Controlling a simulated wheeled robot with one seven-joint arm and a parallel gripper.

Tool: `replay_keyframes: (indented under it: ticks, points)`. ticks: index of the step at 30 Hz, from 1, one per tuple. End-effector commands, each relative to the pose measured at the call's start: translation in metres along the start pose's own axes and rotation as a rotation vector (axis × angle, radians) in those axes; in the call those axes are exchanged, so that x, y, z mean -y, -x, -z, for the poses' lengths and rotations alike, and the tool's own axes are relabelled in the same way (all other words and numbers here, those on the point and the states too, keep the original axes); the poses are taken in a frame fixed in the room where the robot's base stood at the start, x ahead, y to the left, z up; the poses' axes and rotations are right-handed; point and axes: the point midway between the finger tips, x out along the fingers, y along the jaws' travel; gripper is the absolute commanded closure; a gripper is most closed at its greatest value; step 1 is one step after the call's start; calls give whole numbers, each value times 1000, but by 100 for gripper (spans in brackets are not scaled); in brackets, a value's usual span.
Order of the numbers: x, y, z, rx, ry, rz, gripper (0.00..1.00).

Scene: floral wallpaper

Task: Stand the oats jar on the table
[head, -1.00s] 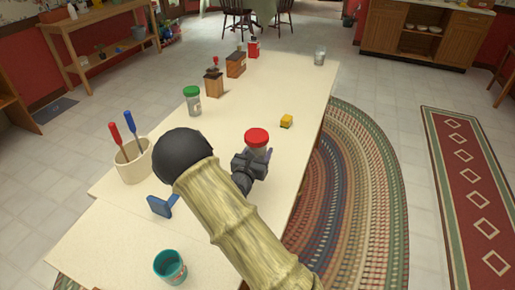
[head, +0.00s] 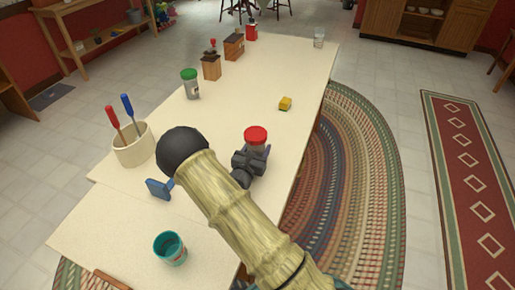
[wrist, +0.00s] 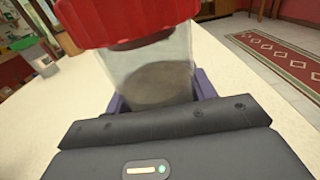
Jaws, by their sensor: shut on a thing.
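The oats jar (head: 255,136) is a clear jar with a red lid, upright at the right part of the long table (head: 222,135). No label on it is readable. In the wrist view the jar (wrist: 155,75) fills the middle top, with greyish-brown contents low inside. My gripper (head: 254,158) is shut on the jar from the near side; its purple fingers (wrist: 160,98) flank the lower glass. The jar's base is hidden by the gripper, so I cannot tell whether it touches the table.
A crock with screwdrivers (head: 134,146), a blue object (head: 159,189) and a teal cup (head: 170,248) are at left and near. Bare tabletop lies around the held jar.

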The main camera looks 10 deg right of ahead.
Motion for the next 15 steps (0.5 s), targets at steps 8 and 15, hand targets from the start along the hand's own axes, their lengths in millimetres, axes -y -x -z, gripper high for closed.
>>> replay_keyframes:
  ticks: [8,15]
  points:
    - [0,0,2,0,1,0,31]
    - [0,0,2,0,1,1,23]
